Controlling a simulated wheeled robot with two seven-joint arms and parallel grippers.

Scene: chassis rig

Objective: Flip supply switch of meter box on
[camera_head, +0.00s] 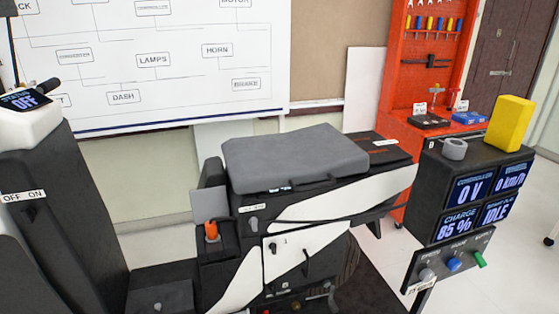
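A black meter box (468,195) stands at the right with lit displays reading 0 V, 0 km/h, charge 85 % and IDLE. Neither of my grippers is in view.
A scooter chassis with a grey seat (295,158) fills the middle. A display reading STATUS OFF (22,99) and an OFF ON label (24,196) are at left. A yellow block (511,123) and grey ring (454,149) sit on the meter box. An orange tool rack (428,75) stands behind.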

